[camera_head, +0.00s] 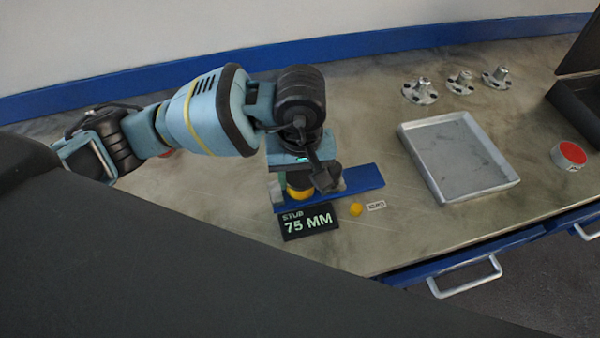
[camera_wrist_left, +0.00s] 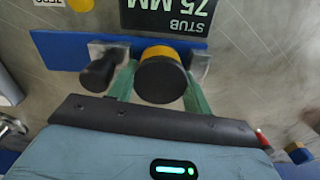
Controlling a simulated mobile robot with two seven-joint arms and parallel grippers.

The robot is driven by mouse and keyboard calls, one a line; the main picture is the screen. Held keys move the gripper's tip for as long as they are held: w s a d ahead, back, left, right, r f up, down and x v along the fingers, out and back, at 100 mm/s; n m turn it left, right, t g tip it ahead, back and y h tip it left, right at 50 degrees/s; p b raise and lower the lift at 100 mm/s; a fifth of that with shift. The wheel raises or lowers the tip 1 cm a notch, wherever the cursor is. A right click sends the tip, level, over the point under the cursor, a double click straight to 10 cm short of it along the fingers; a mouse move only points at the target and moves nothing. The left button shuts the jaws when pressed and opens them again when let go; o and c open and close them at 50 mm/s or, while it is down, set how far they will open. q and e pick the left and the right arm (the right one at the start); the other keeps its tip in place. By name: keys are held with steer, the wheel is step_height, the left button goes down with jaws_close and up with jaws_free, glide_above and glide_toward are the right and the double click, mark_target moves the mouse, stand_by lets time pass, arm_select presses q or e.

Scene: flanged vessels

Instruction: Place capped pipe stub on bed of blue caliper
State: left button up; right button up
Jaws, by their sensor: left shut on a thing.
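The blue caliper (camera_head: 362,178) lies on the bench as a long flat bar with grey jaws and a black knob (camera_wrist_left: 98,73). The capped pipe stub (camera_head: 299,192) shows yellow below my left gripper (camera_head: 302,177). In the left wrist view the stub (camera_wrist_left: 160,76) has a round black cap facing the camera and a yellow band. The green fingers of my left gripper (camera_wrist_left: 158,92) are shut on it from both sides. The stub is over the bed of the caliper (camera_wrist_left: 60,50), between its jaws; whether it touches the bed is hidden. My right gripper is not in view.
A black sign reading "STUB 75 MM" (camera_head: 308,222) stands before the caliper, beside a yellow button (camera_head: 356,209) and a small label (camera_head: 376,205). A grey tray (camera_head: 465,165), flanged parts (camera_head: 460,82), a red-topped cylinder (camera_head: 569,155) and a dark box (camera_head: 578,108) are to the right.

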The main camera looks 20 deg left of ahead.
mark_target(301, 175)
arm_select(q)
steer(key=shift+s+f+b, duration=0.3)
steer(key=shift+f+b, duration=0.1)
steer(key=shift+f, duration=0.4)
steer(key=o, duration=0.9)
steer(key=shift+w+d+f, duration=0.1)
steer(key=shift+f, duration=0.05)
step_height(301, 175, up, 14)
steer(key=shift+w+p, duration=0.2)
steer(key=shift+p, duration=0.2)
